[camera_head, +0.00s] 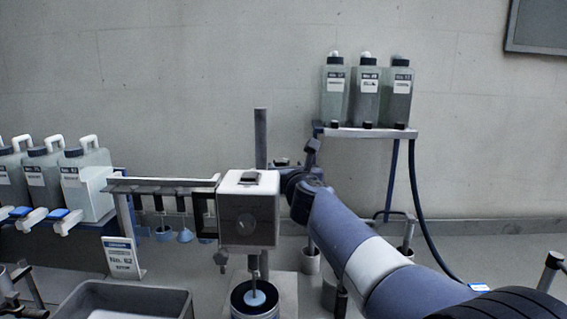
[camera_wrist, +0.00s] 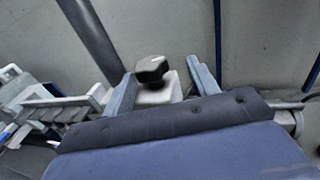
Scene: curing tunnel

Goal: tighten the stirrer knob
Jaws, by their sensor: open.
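In the wrist view the black knob (camera_wrist: 152,69) shows a white mark and stands on the white housing (camera_wrist: 159,94). My gripper (camera_wrist: 161,70) is open, its grey fingers on either side of the knob in that view, with gaps visible. Touch cannot be told. In the head view my gripper is near the head's right side, its fingers unclear.
A rail (camera_head: 160,186) with hanging tools runs left of the head. Several capped jugs (camera_head: 85,186) stand at the left. A sign (camera_head: 122,259) and a grey bin (camera_head: 125,298) are lower left. Bottles (camera_head: 366,95) stand on a raised shelf (camera_head: 370,132) with a blue hose.

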